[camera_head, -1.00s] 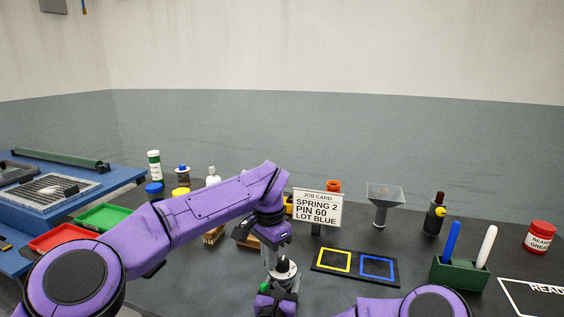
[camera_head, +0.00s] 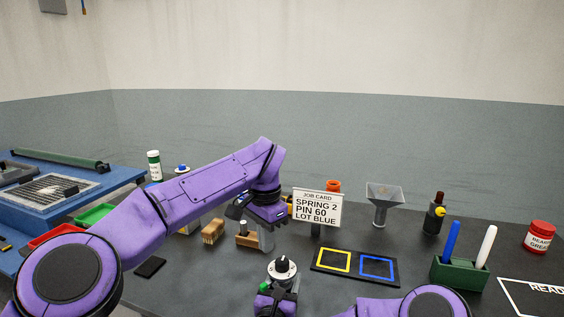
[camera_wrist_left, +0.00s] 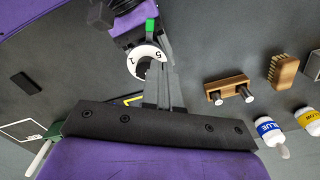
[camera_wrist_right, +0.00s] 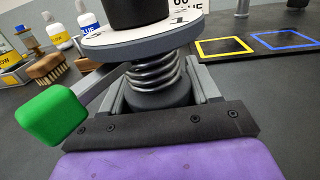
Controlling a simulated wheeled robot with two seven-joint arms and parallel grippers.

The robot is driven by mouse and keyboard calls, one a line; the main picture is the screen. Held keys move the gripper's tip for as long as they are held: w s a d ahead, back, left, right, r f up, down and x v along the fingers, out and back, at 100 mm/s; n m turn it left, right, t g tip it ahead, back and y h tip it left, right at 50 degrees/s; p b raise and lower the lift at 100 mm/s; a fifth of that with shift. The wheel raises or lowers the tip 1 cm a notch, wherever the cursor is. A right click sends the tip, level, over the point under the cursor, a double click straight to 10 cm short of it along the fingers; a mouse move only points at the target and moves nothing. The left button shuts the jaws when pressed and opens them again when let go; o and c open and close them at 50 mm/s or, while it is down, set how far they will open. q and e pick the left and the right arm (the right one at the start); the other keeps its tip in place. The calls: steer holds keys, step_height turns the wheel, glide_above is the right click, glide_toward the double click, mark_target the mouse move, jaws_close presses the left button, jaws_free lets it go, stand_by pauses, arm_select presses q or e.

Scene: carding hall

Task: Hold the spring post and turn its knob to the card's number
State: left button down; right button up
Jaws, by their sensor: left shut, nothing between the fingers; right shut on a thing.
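The spring post has a white numbered dial (camera_head: 282,270) under a black knob (camera_head: 282,263). Its coil spring (camera_wrist_right: 157,75) shows in the right wrist view. My right gripper (camera_head: 277,298) is shut around the post below the dial. My left gripper (camera_head: 266,240) is shut and empty, above and behind the knob, apart from it. In the left wrist view its closed fingers (camera_wrist_left: 162,88) partly cover the dial (camera_wrist_left: 147,58), where 1 and 5 show; the knob's setting is unclear. The job card (camera_head: 317,208) reads SPRING 2, PIN 60, LOT BLUE.
A wooden block with pegs (camera_wrist_left: 228,90) and a brush (camera_head: 213,231) stand behind, left of the post. A mat with yellow and blue squares (camera_head: 355,280) lies to the right. A green pen holder (camera_head: 459,274) stands further right. The dark bench between is mostly clear.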

mark_target(282, 265)
arm_select(q)
steer(key=shift+r, duration=0.5)
steer(key=shift+s+d+f, duration=0.3)
steer(key=shift+d+f, duration=0.1)
steer(key=shift+f, duration=0.6)
steer(key=shift+s+d+f, duration=0.35)
steer(key=shift+d+f, duration=0.05)
steer(key=shift+f, duration=0.65)
steer(key=shift+s+d+f, duration=0.3)
steer(key=shift+d+f, duration=0.1)
steer(key=shift+f, duration=0.6)
